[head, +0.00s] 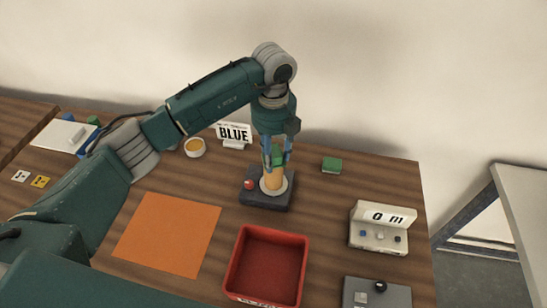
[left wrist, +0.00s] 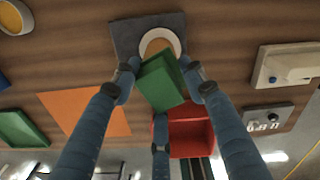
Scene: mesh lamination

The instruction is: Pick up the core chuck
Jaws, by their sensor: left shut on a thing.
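My left gripper (head: 275,157) is shut on a green block (head: 278,155), which seems to be the core chuck. In the left wrist view the green block (left wrist: 160,84) sits tilted between the blue fingers. It is right above an orange-tan cylinder (head: 272,179) that stands in a white ring (head: 265,188) on a dark base (head: 260,201). I cannot tell whether the block touches the cylinder. The fingers hide part of the block in the head view. My right gripper is not in view.
A red bin (head: 234,292) stands in front of the base, an orange sheet (head: 168,235) to the left. Another green block (head: 331,165) lies right of the gripper. A BLUE sign (head: 233,133) and round cup (head: 195,147) stand behind left; a white device (head: 378,230) stands right.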

